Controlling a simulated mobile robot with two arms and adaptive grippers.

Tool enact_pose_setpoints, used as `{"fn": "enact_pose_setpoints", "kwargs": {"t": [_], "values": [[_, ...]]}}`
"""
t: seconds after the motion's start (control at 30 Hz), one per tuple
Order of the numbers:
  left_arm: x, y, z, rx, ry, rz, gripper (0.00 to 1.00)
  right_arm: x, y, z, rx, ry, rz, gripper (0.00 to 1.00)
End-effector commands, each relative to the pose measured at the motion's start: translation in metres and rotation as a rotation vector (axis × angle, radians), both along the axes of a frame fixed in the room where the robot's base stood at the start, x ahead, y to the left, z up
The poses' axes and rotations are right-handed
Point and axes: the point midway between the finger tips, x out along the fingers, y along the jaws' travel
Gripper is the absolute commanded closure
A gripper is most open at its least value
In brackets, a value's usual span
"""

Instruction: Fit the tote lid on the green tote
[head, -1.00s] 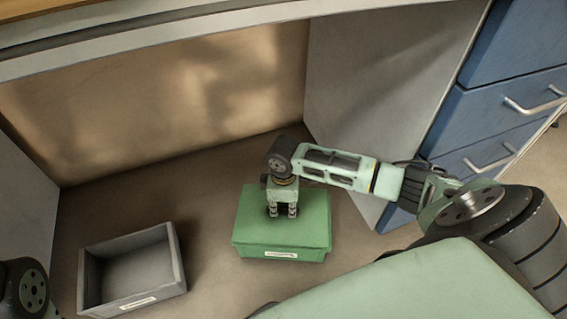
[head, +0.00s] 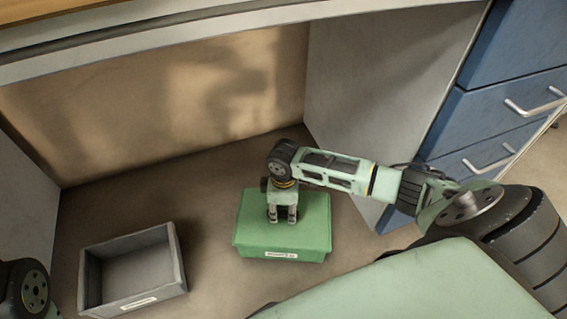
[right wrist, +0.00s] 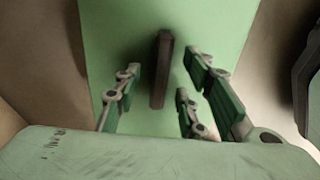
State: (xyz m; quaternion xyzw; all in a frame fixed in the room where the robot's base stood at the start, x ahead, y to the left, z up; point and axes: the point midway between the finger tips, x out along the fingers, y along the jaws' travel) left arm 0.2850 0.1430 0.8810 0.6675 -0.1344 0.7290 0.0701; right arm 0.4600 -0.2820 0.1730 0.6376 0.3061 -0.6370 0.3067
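The green tote (head: 283,256) stands on the floor under the desk, with a white label on its front. A flat green lid (head: 315,212) lies over its top; whether it is fully seated all round I cannot tell. My right gripper (head: 283,218) points down over the middle of the lid. In the right wrist view, the lid (right wrist: 215,25) fills the middle, with a dark bar handle (right wrist: 161,70) on it. The fingers of my right gripper (right wrist: 160,85) are apart on both sides of the handle, with gaps showing. My left gripper is out of view.
An open, empty grey bin (head: 181,262) stands to the left of the tote. A grey desk side panel (head: 375,100) and blue drawers (head: 500,100) stand to the right. Bare floor lies between bin and tote.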

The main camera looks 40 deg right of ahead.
Motion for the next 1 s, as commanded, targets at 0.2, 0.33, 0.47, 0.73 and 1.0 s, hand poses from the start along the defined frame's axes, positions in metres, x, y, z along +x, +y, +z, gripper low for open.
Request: {"fn": "enact_pose_setpoints", "kwargs": {"t": [0.2,0.33,0.47,0.73,1.0], "values": [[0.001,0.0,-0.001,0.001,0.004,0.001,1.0,0.001,0.0,0.007,0.001,-0.002,0.001,0.63],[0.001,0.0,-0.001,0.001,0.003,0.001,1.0,0.001,0.0,0.028,0.0,-0.004,0.0,0.63],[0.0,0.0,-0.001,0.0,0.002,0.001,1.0,0.002,0.0,0.056,0.001,-0.006,0.002,0.63],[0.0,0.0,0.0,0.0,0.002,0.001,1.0,0.001,0.0,0.105,0.0,-0.003,-0.001,0.63],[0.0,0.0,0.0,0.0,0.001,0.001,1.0,0.0,0.0,0.12,0.001,0.001,0.0,0.63]]}}
